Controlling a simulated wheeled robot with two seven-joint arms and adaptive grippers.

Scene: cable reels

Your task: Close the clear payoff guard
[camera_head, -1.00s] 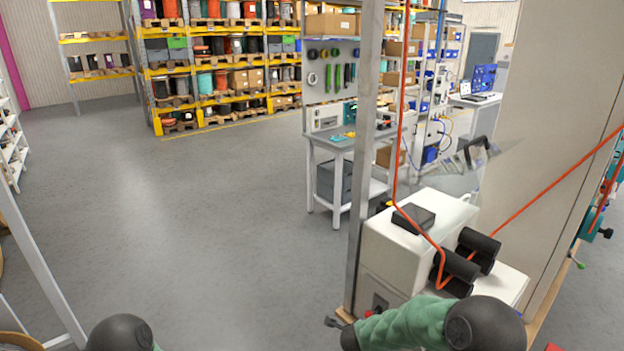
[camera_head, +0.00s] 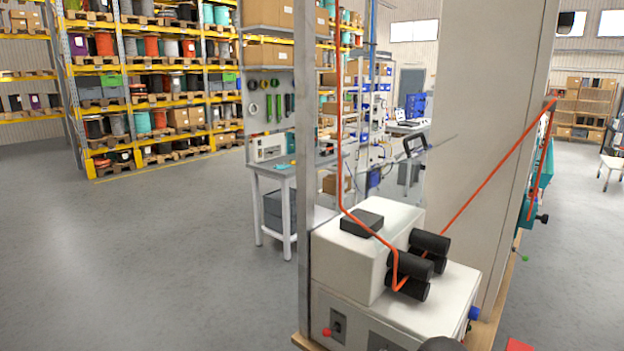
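A dark-framed piece (camera_head: 415,146) shows behind the white machine, with a thin slanted edge running past it to the right. It may belong to the clear guard, but I cannot make out a clear panel or tell whether it is open. The white machine (camera_head: 345,262) stands in front of it, with black rollers (camera_head: 410,272) and an orange cable (camera_head: 341,150) running over them. Neither of my grippers is in view. Only a dark rounded piece, probably of my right arm, shows at the bottom edge.
A metal post (camera_head: 304,130) rises beside the machine and a tall beige panel (camera_head: 485,130) stands behind it. A grey workbench (camera_head: 285,172) and loaded shelves (camera_head: 150,90) are farther back. The floor on the left (camera_head: 150,260) is clear.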

